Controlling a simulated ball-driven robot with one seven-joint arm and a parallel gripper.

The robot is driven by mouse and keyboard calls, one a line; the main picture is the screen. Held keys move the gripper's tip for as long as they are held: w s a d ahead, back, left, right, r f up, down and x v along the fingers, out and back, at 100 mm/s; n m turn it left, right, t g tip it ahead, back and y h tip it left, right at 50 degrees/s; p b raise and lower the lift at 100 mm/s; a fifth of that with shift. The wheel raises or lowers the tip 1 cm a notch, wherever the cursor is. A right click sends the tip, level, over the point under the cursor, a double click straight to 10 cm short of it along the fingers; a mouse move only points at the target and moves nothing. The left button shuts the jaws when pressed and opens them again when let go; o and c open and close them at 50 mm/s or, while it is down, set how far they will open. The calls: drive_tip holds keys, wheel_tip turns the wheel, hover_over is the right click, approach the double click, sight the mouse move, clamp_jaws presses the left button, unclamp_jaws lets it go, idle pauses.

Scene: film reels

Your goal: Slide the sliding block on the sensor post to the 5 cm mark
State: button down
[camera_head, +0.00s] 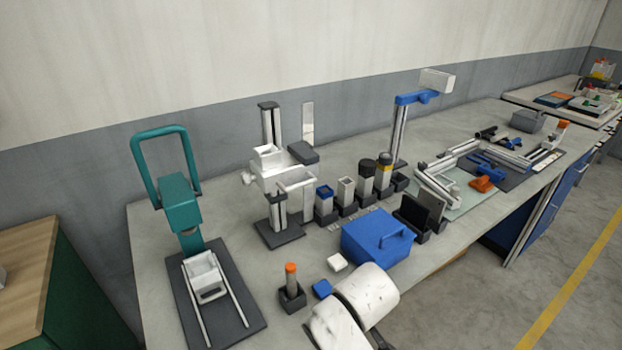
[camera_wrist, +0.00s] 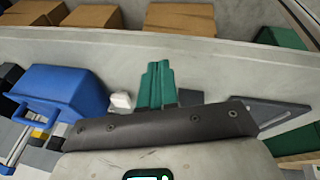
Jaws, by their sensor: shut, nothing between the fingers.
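A stand with upright rails carries a white block assembly (camera_head: 270,170) on the bench in the head view, beside an upright pale strip (camera_head: 307,125). Farther right stands a silver post (camera_head: 398,135) with a blue bracket (camera_head: 416,98) and a white head (camera_head: 437,81). I cannot tell for sure which is the sensor post. No scale marks can be read. My gripper (camera_wrist: 157,68) shows green fingers pressed together and empty in the wrist view, above the bench. In the head view its fingers cannot be made out. The wrist view shows neither post clearly.
A blue box (camera_head: 376,236) stands at mid-bench, with a row of small holders (camera_head: 347,188) behind it. A teal press (camera_head: 180,205) stands at the left. An orange-topped tube (camera_head: 291,278) and a small white block (camera_head: 337,262) sit near the front.

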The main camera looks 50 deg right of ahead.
drive_tip(key=w+d+r+t+h+b, duration=0.1)
drive_tip(key=w+d+r+h+b, duration=0.1)
drive_tip(key=w+d+r, duration=0.55)
drive_tip(key=w+r+m+t+y+b, duration=0.1)
drive_tip(key=w+r+b, duration=0.15)
drive_tip(key=r, duration=0.65)
drive_tip(key=w+r+t+y+b, duration=0.1)
drive_tip(key=w+r, duration=0.3)
drive_tip(key=r, duration=0.5)
drive_tip(key=w+r+m+t+y+b, duration=0.1)
drive_tip(key=w+r+b, duration=0.15)
drive_tip(key=r, duration=0.65)
drive_tip(key=p, duration=0.2)
hover_over(299, 184)
wheel_tip(299, 184, down, 8)
drive_tip(key=shift+f, duration=0.1)
drive_tip(key=f, duration=0.4)
drive_tip(key=shift+s+a+f, duration=0.1)
drive_tip(key=shift+s+f, duration=0.05)
drive_tip(key=shift+s, duration=0.2)
